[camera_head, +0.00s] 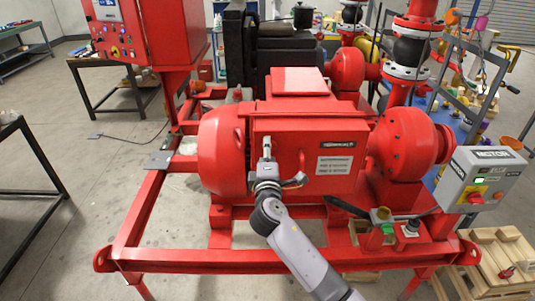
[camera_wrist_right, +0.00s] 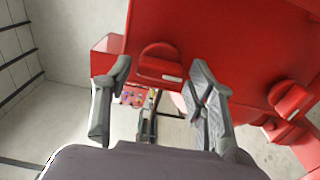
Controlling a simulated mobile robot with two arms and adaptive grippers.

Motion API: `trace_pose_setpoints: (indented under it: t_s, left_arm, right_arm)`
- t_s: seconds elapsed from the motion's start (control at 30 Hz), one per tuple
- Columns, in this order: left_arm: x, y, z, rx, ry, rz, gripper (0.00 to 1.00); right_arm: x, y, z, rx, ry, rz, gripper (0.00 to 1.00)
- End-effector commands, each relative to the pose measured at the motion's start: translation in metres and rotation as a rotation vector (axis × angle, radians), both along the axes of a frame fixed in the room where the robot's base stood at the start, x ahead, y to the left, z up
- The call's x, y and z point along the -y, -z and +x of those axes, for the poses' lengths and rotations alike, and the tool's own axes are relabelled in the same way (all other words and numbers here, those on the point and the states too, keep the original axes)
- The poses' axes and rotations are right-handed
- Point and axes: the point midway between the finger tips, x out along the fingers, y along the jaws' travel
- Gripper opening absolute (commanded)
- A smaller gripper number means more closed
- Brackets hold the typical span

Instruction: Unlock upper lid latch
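The red motor housing (camera_head: 260,125) has a flat lid panel (camera_head: 318,145) on its front, with white labels. My right gripper (camera_head: 266,148) is in front of the left part of this panel. In the right wrist view my right gripper (camera_wrist_right: 160,72) is open, its two fingers apart. A rounded red latch (camera_wrist_right: 158,62) with a light label lies between the fingertips in that view; I see no clear contact. A second red latch (camera_wrist_right: 290,98) is farther right. In the head view a red handle-like part (camera_head: 302,160) sits right of the gripper. My left gripper is not in view.
A grey control box (camera_head: 482,180) with a green display and red knob stands at the right. A red control cabinet (camera_head: 130,30) stands at upper left. The red skid frame (camera_head: 145,215) surrounds the motor. A wooden pallet (camera_head: 490,265) lies at lower right. Floor at left is open.

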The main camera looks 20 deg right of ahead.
Motion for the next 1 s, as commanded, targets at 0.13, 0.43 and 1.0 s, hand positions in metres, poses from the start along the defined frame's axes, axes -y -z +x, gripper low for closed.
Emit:
trace_pose_setpoints:
  t_s: [0.13,0.43,1.0]
  left_arm:
    - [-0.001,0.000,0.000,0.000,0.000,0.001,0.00]
    - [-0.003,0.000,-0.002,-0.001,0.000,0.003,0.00]
    - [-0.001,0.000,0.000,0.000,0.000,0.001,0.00]
  right_arm:
    - [0.000,0.000,0.000,0.000,0.001,0.001,0.58]
    - [-0.001,-0.001,-0.005,0.002,0.000,0.003,0.58]
    - [-0.030,0.001,-0.103,0.000,-0.001,0.003,0.58]
